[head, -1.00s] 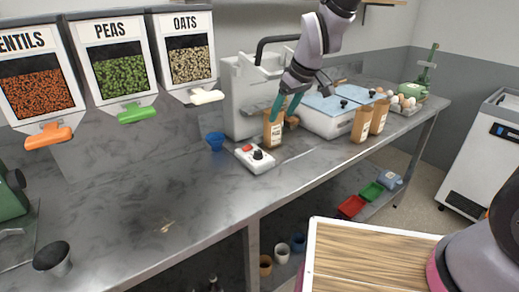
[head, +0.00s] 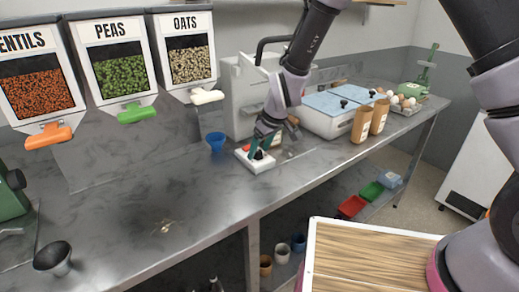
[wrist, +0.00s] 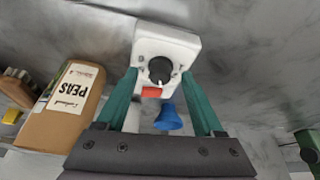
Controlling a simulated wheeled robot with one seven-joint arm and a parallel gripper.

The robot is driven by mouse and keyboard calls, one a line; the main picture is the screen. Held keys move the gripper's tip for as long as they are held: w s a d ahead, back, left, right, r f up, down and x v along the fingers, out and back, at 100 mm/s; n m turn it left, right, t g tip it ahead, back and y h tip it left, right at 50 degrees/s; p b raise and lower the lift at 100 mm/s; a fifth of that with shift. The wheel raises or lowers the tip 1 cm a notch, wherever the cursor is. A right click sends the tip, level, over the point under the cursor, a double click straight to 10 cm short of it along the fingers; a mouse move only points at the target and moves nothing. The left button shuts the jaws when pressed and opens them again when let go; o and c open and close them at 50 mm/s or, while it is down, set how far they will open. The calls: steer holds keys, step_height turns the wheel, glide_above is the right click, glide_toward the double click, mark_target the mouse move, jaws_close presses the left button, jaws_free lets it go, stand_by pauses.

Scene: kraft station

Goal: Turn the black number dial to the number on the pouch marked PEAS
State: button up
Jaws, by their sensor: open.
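The black dial (wrist: 160,70) is a round knob with a pale pointer line on a white box (wrist: 178,42), which also has a red part (wrist: 151,92). In the head view the white box (head: 262,165) sits on the metal bench. My gripper (wrist: 158,74) is open, with its green fingers on either side of the dial in the wrist view; I cannot tell whether they touch it. The brown pouch marked PEAS (wrist: 62,118) stands left of the fingers in the wrist view. Its number is too small to read.
A blue funnel-like cup (head: 216,141) stands left of the box. Two brown pouches (head: 361,126) stand to the right by a blue-topped machine (head: 330,103). Dispensers of lentils, peas (head: 120,75) and oats hang at left. The bench's left middle is mostly clear.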

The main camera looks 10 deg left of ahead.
steer(key=shift+f, duration=0.1)
jaws_close()
steer(key=shift+a, duration=0.1)
steer(key=m, duration=0.1)
steer(key=m+t, duration=0.1)
steer(key=m, duration=0.1)
steer(key=shift+s+a+m+h, duration=0.15)
steer(key=shift+m+h, duration=0.15)
steer(key=shift+h, duration=0.1)
steer(key=shift+m+t+h, duration=0.6)
steer(key=shift+m+h, duration=0.1)
steer(key=shift+m, duration=1.4)
